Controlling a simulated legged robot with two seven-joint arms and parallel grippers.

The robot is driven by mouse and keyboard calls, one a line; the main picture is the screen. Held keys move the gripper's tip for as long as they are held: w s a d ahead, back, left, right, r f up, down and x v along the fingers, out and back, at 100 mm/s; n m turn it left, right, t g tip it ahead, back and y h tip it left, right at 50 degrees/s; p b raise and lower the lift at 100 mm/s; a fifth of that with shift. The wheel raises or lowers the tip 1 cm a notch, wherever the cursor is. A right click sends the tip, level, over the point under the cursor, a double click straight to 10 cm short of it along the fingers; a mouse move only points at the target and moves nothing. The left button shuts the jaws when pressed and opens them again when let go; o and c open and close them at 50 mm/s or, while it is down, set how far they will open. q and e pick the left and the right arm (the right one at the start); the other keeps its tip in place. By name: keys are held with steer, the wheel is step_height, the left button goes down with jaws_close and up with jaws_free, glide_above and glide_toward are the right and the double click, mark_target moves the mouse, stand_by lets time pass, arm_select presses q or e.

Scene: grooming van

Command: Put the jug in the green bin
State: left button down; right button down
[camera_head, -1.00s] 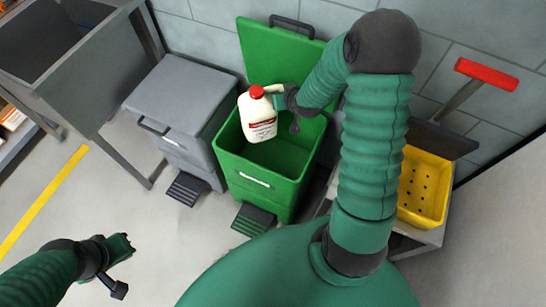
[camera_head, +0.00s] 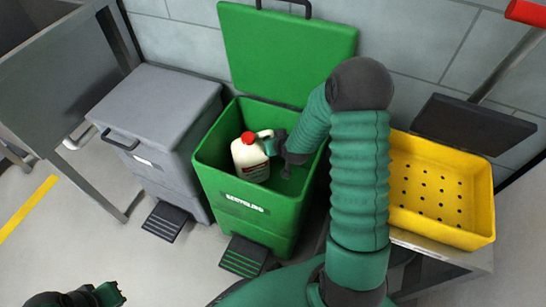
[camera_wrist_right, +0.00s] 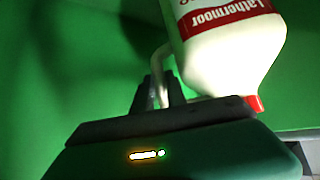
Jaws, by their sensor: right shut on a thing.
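The jug (camera_head: 250,160) is cream-white with a red cap and a red-and-white label. It is upright in the head view, inside the open green bin (camera_head: 243,205). My right gripper (camera_head: 275,141) is shut on the jug's handle. The jug (camera_wrist_right: 228,45) fills the upper part of the right wrist view, with the right gripper's fingers (camera_wrist_right: 158,92) at its handle. Whether the jug touches the bin's floor cannot be told. My left gripper (camera_head: 112,293) is at the lower left of the head view, away from the bin, partly cut off; its opening is unclear.
The green lid (camera_head: 287,50) stands open against the wall. A closed grey bin (camera_head: 165,100) is left of the green bin. A yellow perforated tub (camera_head: 440,190) sits on a stand to the right. Pedals (camera_head: 244,257) stick out in front of the bins.

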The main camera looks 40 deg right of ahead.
step_height(320, 180, down, 3)
steer(key=shift+d+f+b, duration=0.15)
steer(key=shift+b, duration=0.45)
steer(key=shift+f+b, duration=0.3)
steer(key=shift+f, duration=0.2)
steer(key=c, duration=1.3)
jaws_free()
steer(key=shift+c, duration=0.2)
steer(key=p+v, duration=0.4)
steer(key=v, duration=0.4)
steer(key=shift+r, duration=0.4)
steer(key=shift+w, duration=0.15)
